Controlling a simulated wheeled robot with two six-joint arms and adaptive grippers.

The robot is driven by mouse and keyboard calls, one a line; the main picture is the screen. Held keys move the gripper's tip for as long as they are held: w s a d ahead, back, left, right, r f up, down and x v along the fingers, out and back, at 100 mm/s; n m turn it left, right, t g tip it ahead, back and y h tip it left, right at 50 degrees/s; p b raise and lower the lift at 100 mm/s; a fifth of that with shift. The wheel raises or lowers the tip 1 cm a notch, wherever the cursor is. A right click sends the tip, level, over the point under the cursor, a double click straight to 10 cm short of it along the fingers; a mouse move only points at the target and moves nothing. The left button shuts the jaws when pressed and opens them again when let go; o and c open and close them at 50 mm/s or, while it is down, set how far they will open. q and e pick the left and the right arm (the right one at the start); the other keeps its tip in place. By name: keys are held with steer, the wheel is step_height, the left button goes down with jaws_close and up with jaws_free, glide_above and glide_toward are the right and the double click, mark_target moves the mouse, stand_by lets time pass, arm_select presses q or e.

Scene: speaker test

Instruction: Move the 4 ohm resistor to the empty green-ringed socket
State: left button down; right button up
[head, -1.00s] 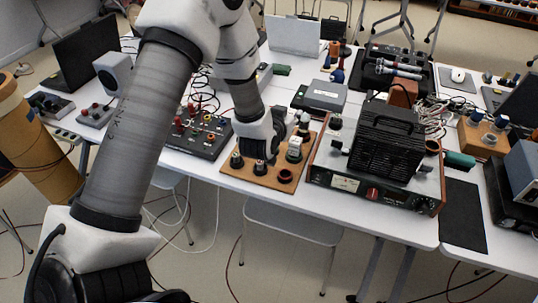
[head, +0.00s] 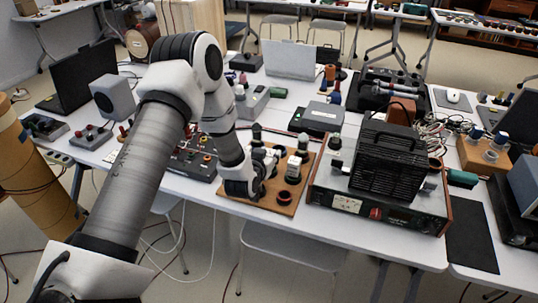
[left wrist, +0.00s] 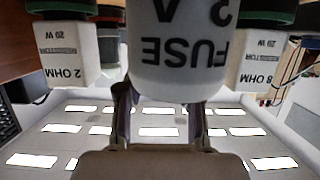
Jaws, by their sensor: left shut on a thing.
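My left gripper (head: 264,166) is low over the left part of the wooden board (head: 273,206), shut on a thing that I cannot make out. In the left wrist view, a white cylinder marked FUSE 2 A (left wrist: 180,45) covers the space around its fingertips. A white 2 OHM resistor (left wrist: 65,60) is left of the fuse and an 8 OHM resistor (left wrist: 256,62) right of it, each meeting a dark, green-edged ring. In the head view a white part (head: 293,168) stands on the board right of the gripper. A dark, empty-looking socket (head: 284,197) is at the front. I cannot identify the 4 ohm resistor or the empty green-ringed socket.
A black amplifier-like unit (head: 388,165) stands close to the board's right. A dark panel with knobs (head: 190,160) is at its left, partly behind my arm. The table's front edge is close to the board.

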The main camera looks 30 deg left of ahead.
arm_select(q)
steer(key=shift+f, duration=0.3)
steer(key=c, duration=0.7)
jaws_free()
steer(key=shift+r, duration=0.3)
steer(key=v, duration=1.2)
